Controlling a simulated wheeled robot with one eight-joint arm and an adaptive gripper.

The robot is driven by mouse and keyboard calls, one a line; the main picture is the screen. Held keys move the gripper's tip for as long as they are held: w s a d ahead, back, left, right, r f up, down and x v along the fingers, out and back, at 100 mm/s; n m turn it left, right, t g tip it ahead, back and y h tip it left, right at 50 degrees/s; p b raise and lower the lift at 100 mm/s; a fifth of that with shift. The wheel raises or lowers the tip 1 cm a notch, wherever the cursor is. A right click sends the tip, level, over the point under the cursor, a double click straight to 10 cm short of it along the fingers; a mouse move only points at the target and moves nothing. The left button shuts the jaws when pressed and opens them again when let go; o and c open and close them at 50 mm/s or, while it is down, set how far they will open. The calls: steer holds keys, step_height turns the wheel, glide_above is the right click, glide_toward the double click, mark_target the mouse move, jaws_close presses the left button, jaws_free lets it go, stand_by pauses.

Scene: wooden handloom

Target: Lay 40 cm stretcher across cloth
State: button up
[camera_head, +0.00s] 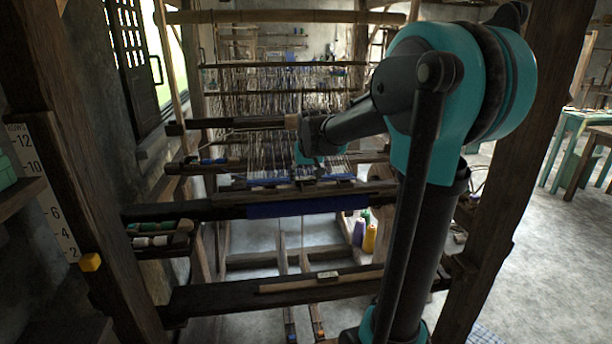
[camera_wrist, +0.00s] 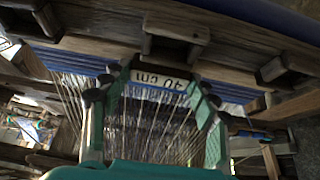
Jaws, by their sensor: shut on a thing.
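My gripper (camera_wrist: 161,84) has its teal fingers on either side of a white label reading "40 cm", which appears upside down in the wrist view. The label marks the 40 cm stretcher (camera_wrist: 160,79), and my gripper is shut on it. The blue and white cloth (camera_wrist: 88,64) shows to the left and right behind the fingers, with warp threads fanning below. In the head view, my gripper (camera_head: 309,160) is low over the cloth (camera_head: 268,177) on the loom. The stretcher is mostly hidden there. I cannot tell whether it touches the cloth.
A dark front beam (camera_head: 180,210) carries a blue cloth roll (camera_head: 293,208). A lower beam (camera_head: 220,296) bears a pale stick (camera_head: 290,285) with a small label. A side rack (camera_head: 165,240) holds green and white spools. Thick posts (camera_head: 525,130) flank the loom.

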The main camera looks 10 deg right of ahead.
steer(key=shift+f, duration=0.15)
steer(key=o, duration=1.4)
steer(key=shift+c, duration=0.2)
steer(key=v, duration=1.2)
